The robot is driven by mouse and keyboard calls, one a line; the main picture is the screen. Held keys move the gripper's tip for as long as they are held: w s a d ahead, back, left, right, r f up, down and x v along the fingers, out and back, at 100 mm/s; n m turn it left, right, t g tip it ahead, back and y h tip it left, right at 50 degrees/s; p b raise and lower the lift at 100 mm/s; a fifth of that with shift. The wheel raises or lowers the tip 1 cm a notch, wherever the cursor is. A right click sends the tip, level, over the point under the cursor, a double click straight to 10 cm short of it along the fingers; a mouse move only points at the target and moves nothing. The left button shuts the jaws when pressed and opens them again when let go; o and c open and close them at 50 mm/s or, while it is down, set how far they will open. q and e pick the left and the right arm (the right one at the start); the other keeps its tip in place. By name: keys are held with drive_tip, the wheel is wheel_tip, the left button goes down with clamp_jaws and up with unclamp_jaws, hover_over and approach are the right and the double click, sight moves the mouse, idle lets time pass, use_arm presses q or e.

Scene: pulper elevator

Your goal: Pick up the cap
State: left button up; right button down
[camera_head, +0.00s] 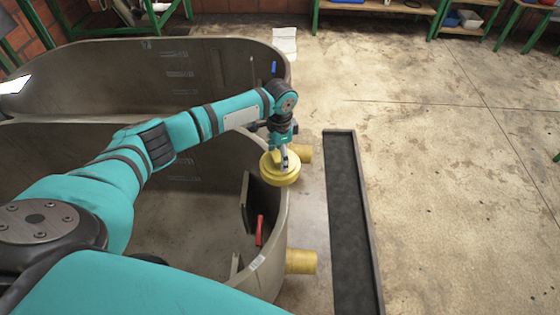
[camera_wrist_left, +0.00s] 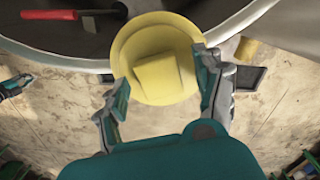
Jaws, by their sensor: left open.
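The yellow round cap (camera_head: 280,170) is at the tank's right rim, close to a yellow pipe stub. In the left wrist view the cap (camera_wrist_left: 166,75) shows a raised square grip on its top. My left gripper (camera_head: 284,158) is directly over it, pointing down. In the wrist view its fingers stand apart on both sides of the grip. I cannot tell whether they touch it. What lies under the cap is hidden. A small teal and dark part at the wrist view's left edge looks like my right gripper (camera_wrist_left: 14,86); its fingers are unclear.
The grey tank (camera_head: 283,205) curves beside the cap, with a red-handled tool (camera_head: 260,230) inside near its wall. Another yellow pipe stub (camera_head: 301,262) sticks out nearer to me. A dark floor channel (camera_head: 350,220) runs to the right. Open concrete floor lies beyond it.

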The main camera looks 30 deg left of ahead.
use_arm(q)
drive_tip(key=c, duration=1.4)
drive_tip(key=shift+o, duration=0.2)
drive_tip(key=shift+r, duration=0.1)
